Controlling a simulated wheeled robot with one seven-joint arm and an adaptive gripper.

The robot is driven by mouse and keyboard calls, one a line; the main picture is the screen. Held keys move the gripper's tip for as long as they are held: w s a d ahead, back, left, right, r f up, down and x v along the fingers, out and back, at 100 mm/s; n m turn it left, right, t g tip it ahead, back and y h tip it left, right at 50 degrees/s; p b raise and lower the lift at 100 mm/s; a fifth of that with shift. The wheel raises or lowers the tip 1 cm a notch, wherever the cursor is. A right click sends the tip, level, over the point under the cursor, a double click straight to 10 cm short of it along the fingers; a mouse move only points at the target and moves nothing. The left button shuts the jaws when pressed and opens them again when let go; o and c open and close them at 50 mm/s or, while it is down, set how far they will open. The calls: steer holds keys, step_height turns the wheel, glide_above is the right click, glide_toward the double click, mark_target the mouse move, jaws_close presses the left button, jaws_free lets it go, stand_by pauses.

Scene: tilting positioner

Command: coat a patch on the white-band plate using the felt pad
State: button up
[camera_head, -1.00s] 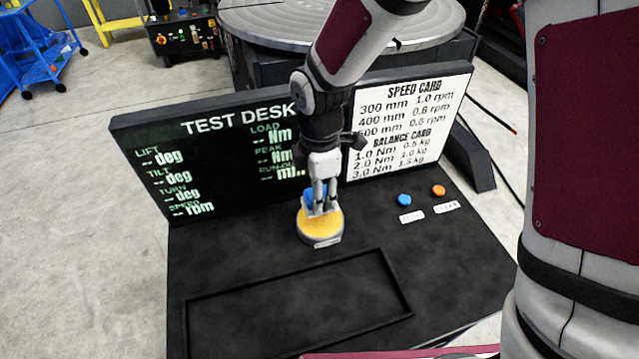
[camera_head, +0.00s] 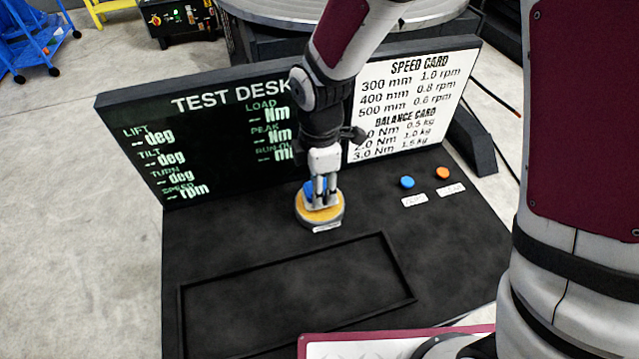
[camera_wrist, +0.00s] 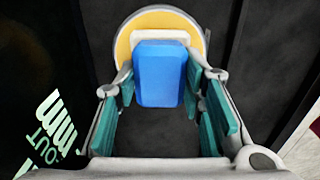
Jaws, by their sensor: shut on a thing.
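The felt pad, as I take it, is a blue block (camera_wrist: 158,75) on a pale base. It sits over a round dish (camera_head: 302,217) with a yellow-orange top and grey side, on the black desk. My gripper (camera_head: 322,203) points down over the dish and is shut on the blue block. In the wrist view its teal finger pads flank the block, and the dish's yellow face (camera_wrist: 145,22) shows behind it. I cannot tell whether the pad touches the yellow surface. I cannot make out a white-band plate in either view.
A TEST DESK screen (camera_head: 215,140) and a white card (camera_head: 412,100) stand behind the dish. Blue (camera_head: 407,182) and orange (camera_head: 442,173) buttons lie to the right. An empty framed recess (camera_head: 300,290) is in front. A large round table (camera_head: 270,15) stands behind.

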steer(key=shift+f, duration=0.6)
stand_by(1.5)
steer(key=shift+r+p, duration=1.85)
steer(key=shift+r, duration=1.7)
steer(key=shift+s, duration=0.1)
